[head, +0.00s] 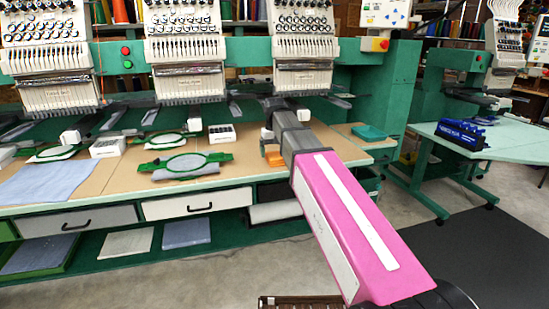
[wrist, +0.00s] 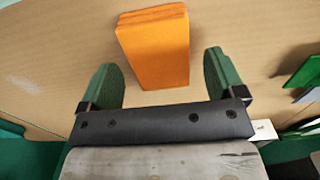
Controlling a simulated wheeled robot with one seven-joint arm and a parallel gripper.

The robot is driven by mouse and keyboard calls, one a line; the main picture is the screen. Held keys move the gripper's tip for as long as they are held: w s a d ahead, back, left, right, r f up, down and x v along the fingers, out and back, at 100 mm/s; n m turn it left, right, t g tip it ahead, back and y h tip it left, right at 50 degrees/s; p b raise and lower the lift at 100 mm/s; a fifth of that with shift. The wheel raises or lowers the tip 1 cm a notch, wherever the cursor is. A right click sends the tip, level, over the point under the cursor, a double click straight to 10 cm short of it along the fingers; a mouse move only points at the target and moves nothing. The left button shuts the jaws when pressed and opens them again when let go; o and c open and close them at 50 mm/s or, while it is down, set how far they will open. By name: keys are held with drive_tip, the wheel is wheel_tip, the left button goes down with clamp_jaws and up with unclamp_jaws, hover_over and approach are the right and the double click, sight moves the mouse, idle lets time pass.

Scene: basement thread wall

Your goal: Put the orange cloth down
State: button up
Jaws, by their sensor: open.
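The orange cloth (wrist: 155,50) is a folded block with layered edges. In the wrist view it lies on the tan tabletop, just beyond and between my fingertips. My gripper (wrist: 162,75) is open, with a green finger on each side and clear gaps to the cloth. In the head view a small part of the orange cloth (head: 273,155) shows beside the end of my arm, on the table below the right embroidery head. My arm hides the rest of it and most of my gripper there.
Green embroidery hoops (head: 185,162) and a white box (head: 222,134) stand on the tabletop (head: 120,178) to the left. A blue-grey cloth (head: 50,181) lies at the far left. Embroidery heads (head: 305,75) hang above the table. A teal item (head: 369,132) lies right of my arm.

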sight(274, 155)
wheel_tip(274, 155, up, 10)
drive_tip(key=shift+f, duration=0.25)
idle(0.4)
